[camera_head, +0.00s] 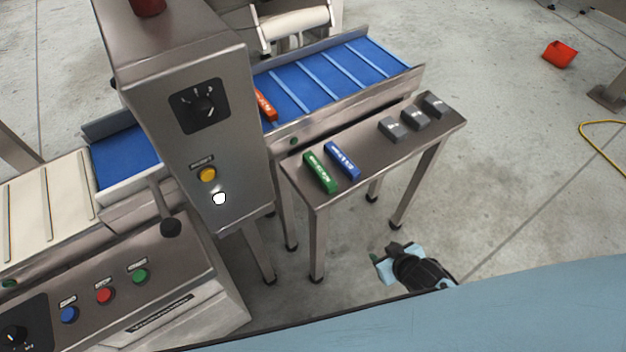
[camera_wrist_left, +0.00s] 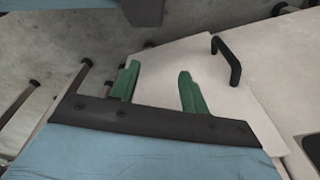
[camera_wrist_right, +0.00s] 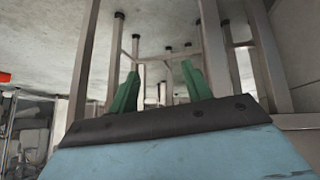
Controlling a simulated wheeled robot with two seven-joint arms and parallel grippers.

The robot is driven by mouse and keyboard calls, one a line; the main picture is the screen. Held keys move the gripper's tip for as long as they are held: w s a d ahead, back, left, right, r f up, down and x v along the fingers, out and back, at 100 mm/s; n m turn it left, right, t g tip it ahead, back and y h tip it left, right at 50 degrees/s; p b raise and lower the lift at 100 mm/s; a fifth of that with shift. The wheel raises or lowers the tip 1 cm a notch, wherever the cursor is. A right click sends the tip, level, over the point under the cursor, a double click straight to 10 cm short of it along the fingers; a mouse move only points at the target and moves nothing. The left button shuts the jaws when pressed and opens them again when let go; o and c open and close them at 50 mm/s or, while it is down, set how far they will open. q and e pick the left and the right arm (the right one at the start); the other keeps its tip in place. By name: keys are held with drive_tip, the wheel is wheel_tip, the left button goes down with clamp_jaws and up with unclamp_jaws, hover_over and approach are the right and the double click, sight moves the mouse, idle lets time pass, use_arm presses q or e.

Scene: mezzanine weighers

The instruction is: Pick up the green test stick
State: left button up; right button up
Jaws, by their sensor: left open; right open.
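The green test stick (camera_head: 319,172) lies on the small steel side table (camera_head: 375,147), near its left end. A blue stick (camera_head: 342,160) lies just to its right, almost parallel. My right gripper (camera_head: 382,262) is below and in front of the table, apart from the stick. In the right wrist view, its green fingers (camera_wrist_right: 160,92) are spread with nothing between them, and table legs show beyond. My left gripper is out of the head view. In the left wrist view, its green fingers (camera_wrist_left: 157,88) are apart and empty, before a pale panel with a black handle (camera_wrist_left: 227,60).
Several grey weights (camera_head: 414,119) stand at the table's right end. A steel control cabinet (camera_head: 190,120) rises left of the table, and a blue conveyor (camera_head: 325,75) runs behind it. An orange stick (camera_head: 265,104) lies on the belt.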

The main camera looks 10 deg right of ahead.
drive_tip(key=w+a+r+t+y+b, duration=0.1)
drive_tip(key=w+a+r+t+b, duration=0.15)
drive_tip(key=r, duration=0.35)
drive_tip(key=w+a+r+t+y+b, duration=0.1)
drive_tip(key=w+a+r, duration=0.2)
drive_tip(key=r, duration=0.3)
use_arm(q)
drive_tip(key=w+r+b, duration=0.3)
drive_tip(key=w+r, duration=0.4)
drive_tip(key=r, duration=0.1)
use_arm(e)
drive_tip(key=t+y, duration=0.2)
approach(325, 176)
drive_tip(key=shift+n, duration=0.3)
drive_tip(key=b+x, duration=0.2)
drive_tip(key=x, duration=0.2)
drive_tip(key=shift+w+a, duration=0.25)
drive_tip(key=shift+w+a+f+g, duration=0.15)
drive_tip(key=shift+w+f+g, duration=0.1)
drive_tip(key=shift+w, duration=0.3)
drive_tip(key=shift+b+x, duration=1.3)
drive_tip(key=shift+x, duration=1.1)
use_arm(q)
drive_tip(key=s+d+r+t, duration=0.1)
drive_tip(key=d+r, duration=0.3)
drive_tip(key=r, duration=0.7)
drive_tip(key=shift+t+h, duration=0.3)
drive_tip(key=shift+t, duration=0.1)
use_arm(e)
drive_tip(key=shift+w, duration=0.1)
